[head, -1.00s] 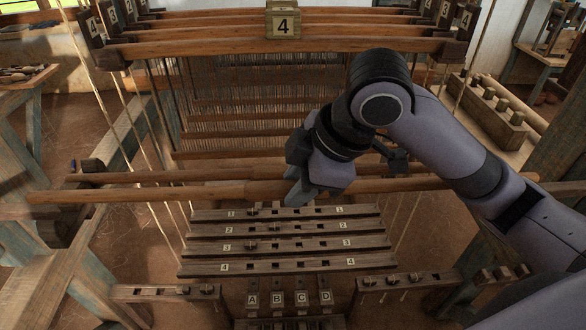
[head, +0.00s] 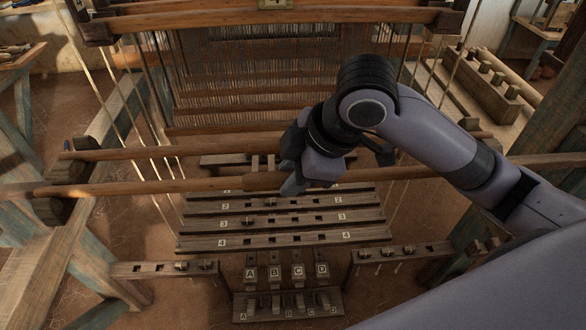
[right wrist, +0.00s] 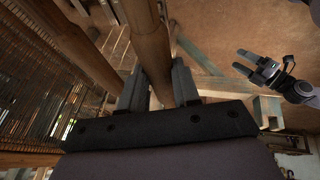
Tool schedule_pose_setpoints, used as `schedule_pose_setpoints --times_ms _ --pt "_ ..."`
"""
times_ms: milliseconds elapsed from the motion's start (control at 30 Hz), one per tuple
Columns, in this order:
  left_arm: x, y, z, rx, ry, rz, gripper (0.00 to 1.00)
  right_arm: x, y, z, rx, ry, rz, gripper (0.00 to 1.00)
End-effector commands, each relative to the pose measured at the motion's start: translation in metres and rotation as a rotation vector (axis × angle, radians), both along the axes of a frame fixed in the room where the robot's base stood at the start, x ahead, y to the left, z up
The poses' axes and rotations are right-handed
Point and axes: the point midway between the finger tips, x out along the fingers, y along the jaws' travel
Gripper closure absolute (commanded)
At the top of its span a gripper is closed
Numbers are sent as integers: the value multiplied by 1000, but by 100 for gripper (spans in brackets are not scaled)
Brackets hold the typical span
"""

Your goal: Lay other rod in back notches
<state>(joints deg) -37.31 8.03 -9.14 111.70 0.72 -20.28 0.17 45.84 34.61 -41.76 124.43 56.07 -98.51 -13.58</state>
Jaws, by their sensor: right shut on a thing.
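My right gripper (head: 292,183) is shut on the middle of the nearer wooden rod (head: 150,187), which spans the loom crosswise. In the right wrist view this rod (right wrist: 152,45) lies between the two fingers. Its left end is over a dark block (head: 48,211) on the left side rail; whether it touches is unclear. Its right part passes behind my arm. Another rod (head: 200,149) lies farther back, its left end at a second dark block (head: 67,171). The notches themselves are hard to make out. My left gripper (right wrist: 262,70) shows open and empty only in the right wrist view.
Numbered slotted bars (head: 285,240) lie below the held rod. Lettered pieces A to D (head: 286,272) stand nearer. Hanging cords (head: 150,190) run down on the left. Warp threads and heddles (head: 240,70) fill the back. A pegged block (head: 480,85) stands at the right.

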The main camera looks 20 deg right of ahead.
Motion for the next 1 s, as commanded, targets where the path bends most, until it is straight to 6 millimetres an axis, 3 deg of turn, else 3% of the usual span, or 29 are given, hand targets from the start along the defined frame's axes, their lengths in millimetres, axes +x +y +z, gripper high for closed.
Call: schedule_pose_setpoints --times_ms 267,300,400,733,1000 --pt "0 0 0 0 -1 0 35 0 0 1 1 -1 0 100" --pt "0 0 0 0 -1 0 35 0 0 1 1 -1 0 65" --pt "1 0 0 0 -1 0 35 0 0 1 1 -1 0 39" --pt "1 0 0 0 -2 1 35 -1 -1 3 0 0 0 39" --pt "1 0 -1 0 -2 1 35 -14 -14 40 0 -5 -1 39"
